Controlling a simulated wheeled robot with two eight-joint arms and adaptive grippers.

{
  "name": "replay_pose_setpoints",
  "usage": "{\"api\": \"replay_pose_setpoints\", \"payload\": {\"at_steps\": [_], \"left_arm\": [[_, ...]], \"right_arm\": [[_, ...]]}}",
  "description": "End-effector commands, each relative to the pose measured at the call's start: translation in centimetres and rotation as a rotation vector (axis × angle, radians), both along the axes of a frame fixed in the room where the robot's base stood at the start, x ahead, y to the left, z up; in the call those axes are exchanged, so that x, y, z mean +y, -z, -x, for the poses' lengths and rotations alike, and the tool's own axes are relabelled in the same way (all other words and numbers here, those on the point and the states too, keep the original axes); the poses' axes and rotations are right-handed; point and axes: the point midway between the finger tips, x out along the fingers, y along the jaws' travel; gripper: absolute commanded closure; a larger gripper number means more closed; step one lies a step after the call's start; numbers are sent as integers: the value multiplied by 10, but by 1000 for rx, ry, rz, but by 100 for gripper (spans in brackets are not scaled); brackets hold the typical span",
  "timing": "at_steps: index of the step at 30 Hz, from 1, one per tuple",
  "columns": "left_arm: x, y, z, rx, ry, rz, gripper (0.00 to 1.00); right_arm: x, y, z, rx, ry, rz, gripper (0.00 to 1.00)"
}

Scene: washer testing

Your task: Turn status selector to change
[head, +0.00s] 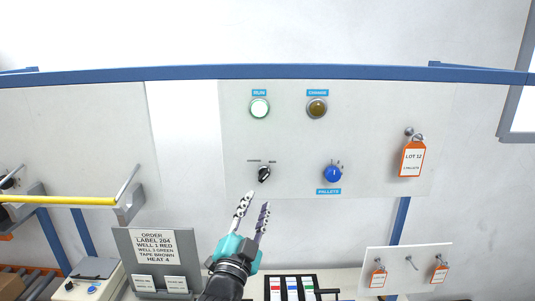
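The status selector (264,174) is a small black knob with a pale pointer mark on the light panel (380,125), below the RUN lamp. The pointer looks tilted; the tiny labels above it are too small to read. The RUN lamp (260,108) glows white with a green rim. The CHANGE lamp (317,107) is dull amber and looks unlit. My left gripper (258,201) is below the selector, fingers pointing up and apart with nothing between them. It appears clear of the knob. My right gripper is not in view.
A blue PALLETS knob (333,173) sits right of the selector. An orange-edged LOT 12 tag (412,158) hangs farther right. Below are an order board (153,250), a rack with coloured strips (291,286) and a white tag board (408,266). A yellow bar (60,200) is at left.

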Motion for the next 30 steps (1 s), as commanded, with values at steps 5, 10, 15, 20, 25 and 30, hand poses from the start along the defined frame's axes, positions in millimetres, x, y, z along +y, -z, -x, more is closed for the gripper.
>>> {"api": "replay_pose_setpoints", "payload": {"at_steps": [5,10,15,20,25,30], "left_arm": [[-4,-15,-6,-29,-3,-8,68],[-10,-22,-29,-28,-2,-7,68],[-17,-30,-54,-27,-2,-7,68],[-21,-34,-69,-27,-2,-6,68],[-22,-35,-73,-27,-2,-6,68],[-22,-34,-73,-27,-2,-6,71]], "right_arm": [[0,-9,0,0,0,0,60],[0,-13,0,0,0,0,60],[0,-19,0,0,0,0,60],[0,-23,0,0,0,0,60],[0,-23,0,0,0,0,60],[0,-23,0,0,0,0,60]]}}
